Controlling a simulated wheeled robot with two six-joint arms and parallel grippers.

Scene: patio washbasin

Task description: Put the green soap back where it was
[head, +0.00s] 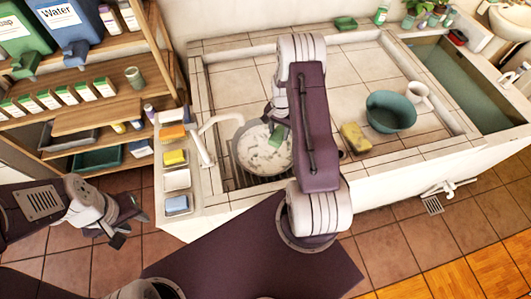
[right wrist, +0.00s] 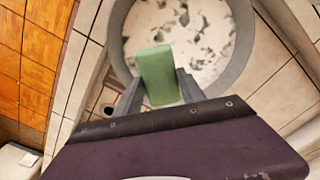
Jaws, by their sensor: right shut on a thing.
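The green soap (right wrist: 157,75) is between the fingers of my right gripper (right wrist: 159,90) in the right wrist view, and the gripper is shut on it. In the head view the soap (head: 278,137) shows beside my right arm, over the round basin (head: 238,168) with white, patchy contents. My right arm hides part of the basin. A row of soap dishes on the left ledge holds orange (head: 173,132), yellow (head: 174,157) and blue (head: 177,204) soaps; the dish (head: 176,180) between yellow and blue looks empty. My left gripper (head: 122,227) is open and empty over the floor.
A faucet (head: 206,140) stands between the dishes and basin. A yellow sponge (head: 355,138), teal bowl (head: 391,111) and white mug (head: 418,92) are on the tiled top. Another green block (head: 346,22) lies on the back ledge. A wooden shelf (head: 100,107) stands left.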

